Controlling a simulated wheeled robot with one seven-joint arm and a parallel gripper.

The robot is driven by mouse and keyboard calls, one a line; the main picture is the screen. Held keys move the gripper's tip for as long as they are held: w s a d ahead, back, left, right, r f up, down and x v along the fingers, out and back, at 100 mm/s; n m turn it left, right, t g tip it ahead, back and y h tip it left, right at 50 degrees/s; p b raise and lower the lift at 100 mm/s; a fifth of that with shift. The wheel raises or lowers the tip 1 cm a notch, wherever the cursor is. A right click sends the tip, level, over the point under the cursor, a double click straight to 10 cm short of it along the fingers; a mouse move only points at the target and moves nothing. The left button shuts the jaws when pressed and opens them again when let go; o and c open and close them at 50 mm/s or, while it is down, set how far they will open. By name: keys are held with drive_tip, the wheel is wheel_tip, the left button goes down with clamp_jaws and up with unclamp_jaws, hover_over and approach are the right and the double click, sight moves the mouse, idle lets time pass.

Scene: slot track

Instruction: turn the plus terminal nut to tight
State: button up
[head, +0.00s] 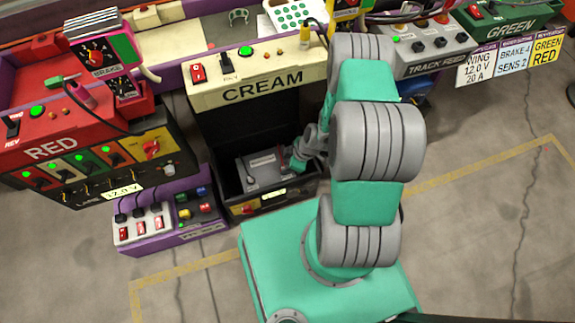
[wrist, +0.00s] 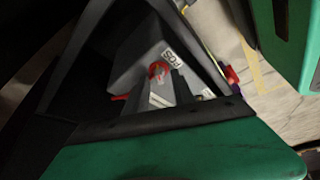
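In the head view, a grey battery-like box (head: 262,170) sits in the dark open bay under the CREAM panel. My gripper (head: 297,162) reaches into that bay at the box's right side. In the wrist view, the grey box (wrist: 138,68) shows a red round terminal piece (wrist: 158,69) beside a white label. I take this red piece for the plus terminal nut. The two grey fingers of my gripper (wrist: 163,80) point at it, with their tips at its near edge. Whether they touch or clasp it cannot be told. The nut's tightness cannot be seen.
Dark bay walls surround the box closely. The CREAM panel (head: 262,87) overhangs it. A purple switch box (head: 170,222) stands to the left, with the RED station (head: 75,150) behind it. Open concrete floor (head: 480,230) lies to the right of my arm.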

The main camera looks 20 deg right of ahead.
clamp_jaws()
idle(0.3)
drive_tip(key=shift+m, duration=0.3)
